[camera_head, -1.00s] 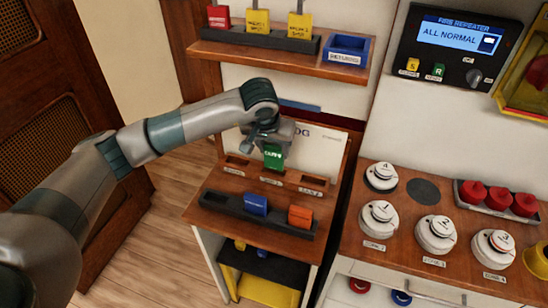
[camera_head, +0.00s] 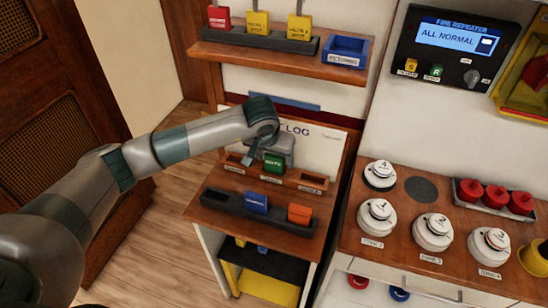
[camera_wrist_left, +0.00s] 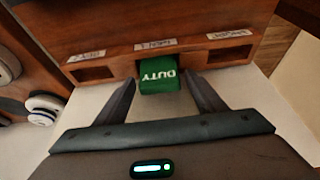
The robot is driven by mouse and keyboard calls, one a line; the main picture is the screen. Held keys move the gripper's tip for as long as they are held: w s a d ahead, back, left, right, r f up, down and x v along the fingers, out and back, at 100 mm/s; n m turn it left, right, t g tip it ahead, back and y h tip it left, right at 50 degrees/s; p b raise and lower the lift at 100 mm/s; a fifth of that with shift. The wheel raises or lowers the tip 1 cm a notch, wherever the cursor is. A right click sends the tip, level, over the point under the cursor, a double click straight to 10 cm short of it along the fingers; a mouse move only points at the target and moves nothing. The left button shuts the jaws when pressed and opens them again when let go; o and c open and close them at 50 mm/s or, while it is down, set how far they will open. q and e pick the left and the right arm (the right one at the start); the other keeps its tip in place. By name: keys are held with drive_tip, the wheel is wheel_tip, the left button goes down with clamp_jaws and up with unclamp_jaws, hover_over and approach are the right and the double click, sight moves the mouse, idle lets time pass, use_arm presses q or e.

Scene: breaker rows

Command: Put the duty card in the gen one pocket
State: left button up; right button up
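The green duty card (camera_head: 274,163) stands at the middle pocket (camera_wrist_left: 137,62) of a wooden three-pocket strip on the log desk. It also shows in the left wrist view (camera_wrist_left: 160,75), its lower end apparently inside that pocket. My left gripper (camera_head: 268,158) is over the strip. The labels (camera_wrist_left: 156,44) above the pockets are too blurred to read surely. The two outer pockets (camera_wrist_left: 92,73) look empty. My right gripper is not in view.
A dark rack below holds a blue card (camera_head: 256,202) and an orange card (camera_head: 299,214). The shelf above has red and yellow cards and a blue tray (camera_head: 347,48). Detectors (camera_head: 433,230) stand on the right counter.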

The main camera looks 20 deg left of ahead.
use_arm(q)
drive_tip(key=shift+r, duration=0.15)
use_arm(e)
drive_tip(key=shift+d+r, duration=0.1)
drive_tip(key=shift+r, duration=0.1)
use_arm(q)
drive_tip(key=shift+r, duration=0.1)
drive_tip(key=shift+s+r, duration=0.2)
drive_tip(key=shift+r, duration=0.15)
drive_tip(key=b+v, duration=0.4)
drive_tip(key=v, duration=0.7)
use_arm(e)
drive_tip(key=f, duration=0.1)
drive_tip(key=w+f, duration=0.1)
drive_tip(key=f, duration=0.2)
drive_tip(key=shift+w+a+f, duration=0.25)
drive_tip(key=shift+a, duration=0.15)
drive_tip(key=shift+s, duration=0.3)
